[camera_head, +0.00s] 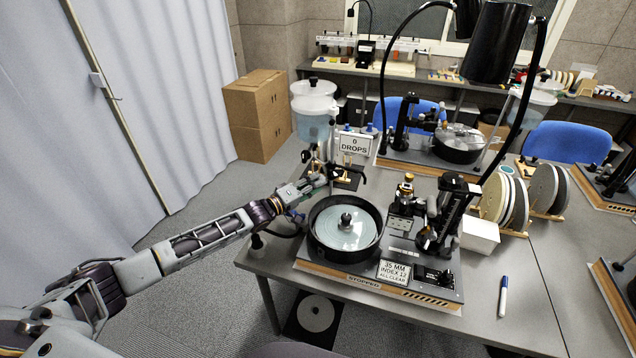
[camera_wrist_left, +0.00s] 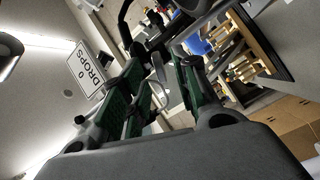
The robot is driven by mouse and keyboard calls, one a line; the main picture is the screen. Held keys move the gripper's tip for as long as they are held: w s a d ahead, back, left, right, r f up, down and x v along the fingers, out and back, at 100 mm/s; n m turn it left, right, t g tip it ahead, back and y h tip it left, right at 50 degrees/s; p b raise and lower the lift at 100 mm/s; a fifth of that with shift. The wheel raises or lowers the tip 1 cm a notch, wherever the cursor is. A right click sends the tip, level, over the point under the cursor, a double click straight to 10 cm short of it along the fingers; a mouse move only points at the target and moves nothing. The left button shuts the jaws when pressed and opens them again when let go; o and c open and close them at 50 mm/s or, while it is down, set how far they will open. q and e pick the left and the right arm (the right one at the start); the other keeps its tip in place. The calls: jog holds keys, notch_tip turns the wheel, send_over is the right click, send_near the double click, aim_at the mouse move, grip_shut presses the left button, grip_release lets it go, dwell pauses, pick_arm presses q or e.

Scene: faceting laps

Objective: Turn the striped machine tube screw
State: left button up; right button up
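The machine with the striped front edge (camera_head: 431,299) stands on the near table, with a pale disc (camera_head: 345,231) in its black round pan. A white tank (camera_head: 314,112) stands behind the pan, with a "0 DROPS" sign (camera_head: 355,145) beside it; the sign also shows in the left wrist view (camera_wrist_left: 86,71). Small brass and dark fittings (camera_head: 316,162) sit below the tank; I cannot single out the tube screw. My left gripper (camera_head: 324,177) is at these fittings, behind the pan. In the wrist view its green-padded fingers (camera_wrist_left: 163,70) are apart, with thin dark parts beyond. My right gripper is out of view.
Black uprights and a brass-topped post (camera_head: 405,187) rise right of the pan. A white box (camera_head: 480,236), discs in a rack (camera_head: 505,200) and a marker pen (camera_head: 503,297) lie further right. A second machine (camera_head: 459,143) stands behind. Cardboard boxes (camera_head: 258,115) are on the floor.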

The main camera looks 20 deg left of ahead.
pick_arm(q)
jog(key=shift+x, duration=1.1)
jog(key=shift+c, duration=0.6)
grip_shut()
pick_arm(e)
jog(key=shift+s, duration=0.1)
